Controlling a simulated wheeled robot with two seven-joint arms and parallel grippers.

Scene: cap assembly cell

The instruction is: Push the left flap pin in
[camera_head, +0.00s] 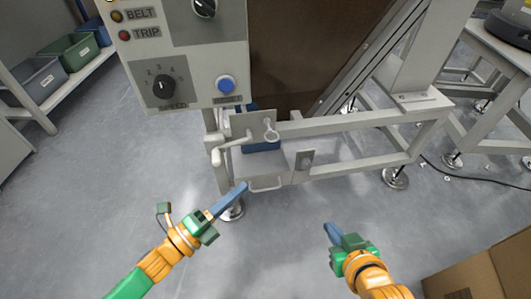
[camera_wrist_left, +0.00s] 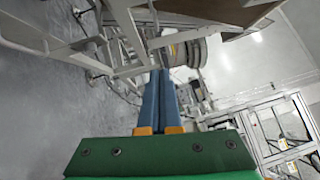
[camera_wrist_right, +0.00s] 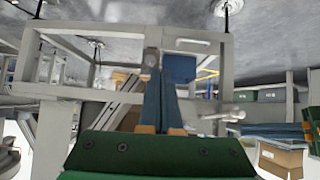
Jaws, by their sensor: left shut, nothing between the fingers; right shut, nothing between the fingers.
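A light grey flap plate (camera_head: 270,165) with a wire handle (camera_head: 266,185) sits low on the machine frame, below the control panel. A ring-ended pin (camera_head: 270,136) stands at its upper part, and a grey bent lever (camera_head: 225,152) sticks out at its left. I cannot tell which of these is the left flap pin or how deep it sits. My left gripper (camera_head: 243,187) is shut and empty, apart from and just below left of the flap in this view; its blue fingers show in the left wrist view (camera_wrist_left: 158,75). My right gripper (camera_head: 330,228) is shut and empty, lower right.
The control panel (camera_head: 180,55) has a blue button, knobs and lamps. A blue bin (camera_head: 262,146) shows behind the flap. The frame's lower rail (camera_head: 350,163) runs right to a levelling foot (camera_head: 395,178). A cardboard box (camera_head: 480,275) stands at lower right. The floor between my grippers is clear.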

